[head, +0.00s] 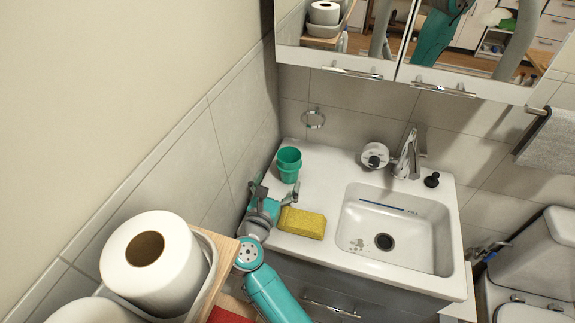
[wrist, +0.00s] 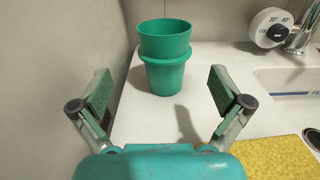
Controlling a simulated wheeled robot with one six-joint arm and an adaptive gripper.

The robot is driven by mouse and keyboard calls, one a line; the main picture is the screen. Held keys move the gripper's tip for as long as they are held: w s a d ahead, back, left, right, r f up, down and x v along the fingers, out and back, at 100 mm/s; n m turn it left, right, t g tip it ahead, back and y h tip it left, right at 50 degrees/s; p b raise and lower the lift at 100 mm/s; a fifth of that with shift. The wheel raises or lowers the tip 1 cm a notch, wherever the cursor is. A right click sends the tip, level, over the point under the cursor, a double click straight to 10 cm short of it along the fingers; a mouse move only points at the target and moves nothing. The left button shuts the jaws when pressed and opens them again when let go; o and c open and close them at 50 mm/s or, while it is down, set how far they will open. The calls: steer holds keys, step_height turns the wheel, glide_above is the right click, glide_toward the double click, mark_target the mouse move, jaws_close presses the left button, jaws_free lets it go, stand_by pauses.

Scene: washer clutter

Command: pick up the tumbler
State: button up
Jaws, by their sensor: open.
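The tumbler is a green cup (head: 289,165) standing upright on the white counter, at the left end near the tiled wall. In the wrist view the green cup (wrist: 165,58) stands straight ahead, beyond the fingertips and roughly midway between them. My gripper (head: 276,188) is open and empty, just in front of the tumbler. Its two fingers also show in the wrist view (wrist: 163,90), spread wide to either side, with a clear gap to the cup. The tumbler's whole front side is visible there.
A yellow sponge (head: 302,223) lies right of my gripper. The sink basin (head: 395,228) and tap (head: 407,155) are further right. A round white dial (head: 375,155) stands behind the basin. A toilet roll (head: 150,262) is at the lower left. The tiled wall is close on the left.

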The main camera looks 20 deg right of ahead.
mark_target(292, 154)
steer(key=x, duration=0.2)
steer(key=shift+w+d, duration=0.2)
steer(key=shift+w, duration=0.1)
steer(key=shift+d+x, duration=0.25)
steer(key=shift+x, duration=2.4)
steer(key=shift+s+r, duration=0.1)
steer(key=shift+s, duration=0.1)
steer(key=c, duration=1.1)
